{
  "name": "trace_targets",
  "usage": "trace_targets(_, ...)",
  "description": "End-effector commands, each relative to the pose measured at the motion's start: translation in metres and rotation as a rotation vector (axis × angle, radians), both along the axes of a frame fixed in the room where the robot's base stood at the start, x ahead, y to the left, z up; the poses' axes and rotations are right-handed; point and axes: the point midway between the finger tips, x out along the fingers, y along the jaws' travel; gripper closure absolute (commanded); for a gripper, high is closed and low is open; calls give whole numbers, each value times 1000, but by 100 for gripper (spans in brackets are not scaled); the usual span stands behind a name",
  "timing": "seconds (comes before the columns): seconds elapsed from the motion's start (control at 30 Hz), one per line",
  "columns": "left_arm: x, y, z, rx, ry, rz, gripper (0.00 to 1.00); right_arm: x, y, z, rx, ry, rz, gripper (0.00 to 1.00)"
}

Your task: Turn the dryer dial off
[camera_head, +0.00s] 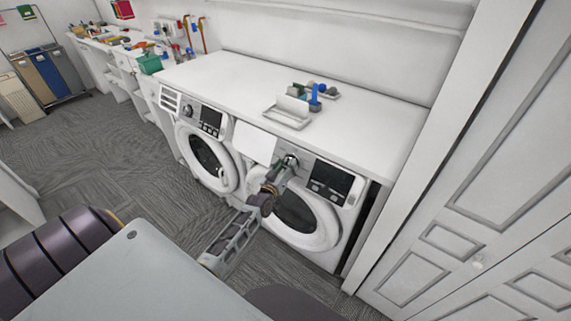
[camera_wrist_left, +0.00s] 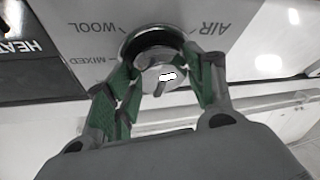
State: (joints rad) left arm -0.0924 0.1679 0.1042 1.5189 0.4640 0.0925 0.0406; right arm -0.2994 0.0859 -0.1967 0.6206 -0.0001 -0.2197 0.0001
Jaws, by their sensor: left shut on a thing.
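The dryer (camera_head: 325,190) is the right-hand white front-loader under the counter, with a dark display on its panel. Its dial (camera_head: 290,161) sits left of that display, partly hidden by my left gripper (camera_head: 280,170). In the left wrist view the round metal dial (camera_wrist_left: 162,78) lies between the green-padded fingers of my left gripper (camera_wrist_left: 160,88), which are shut on it from both sides. Labels WOOL, AIR and MIXED show around the dial; its pointer setting is unclear. My right gripper is not in view.
A second front-loader (camera_head: 205,145) stands to the left. A white counter (camera_head: 235,72) runs above both, bearing a tray (camera_head: 287,117) with small items. A white panelled door (camera_head: 475,190) stands close on the right. Carpeted floor (camera_head: 95,150) is free at the left.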

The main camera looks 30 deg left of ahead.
Motion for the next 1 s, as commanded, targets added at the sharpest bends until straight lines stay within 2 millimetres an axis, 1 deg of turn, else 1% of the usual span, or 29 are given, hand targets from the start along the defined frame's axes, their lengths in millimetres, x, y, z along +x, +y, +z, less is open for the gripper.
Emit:
trace_targets(0.03,0,-1,1,-16,4,7,70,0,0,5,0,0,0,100)
trace_targets(0.23,0,-1,1,-55,6,28,70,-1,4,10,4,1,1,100)
trace_targets(0.5,0,-1,0,-71,7,36,70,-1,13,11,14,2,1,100)
trace_targets(0.77,0,-1,0,-70,7,36,70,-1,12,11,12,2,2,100)
trace_targets(0.8,0,-1,0,-70,7,36,42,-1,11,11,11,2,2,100)
trace_targets(0.93,0,-1,0,-70,6,36,25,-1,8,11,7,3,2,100)
trace_targets(1.0,0,-1,0,-70,6,36,24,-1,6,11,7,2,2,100)
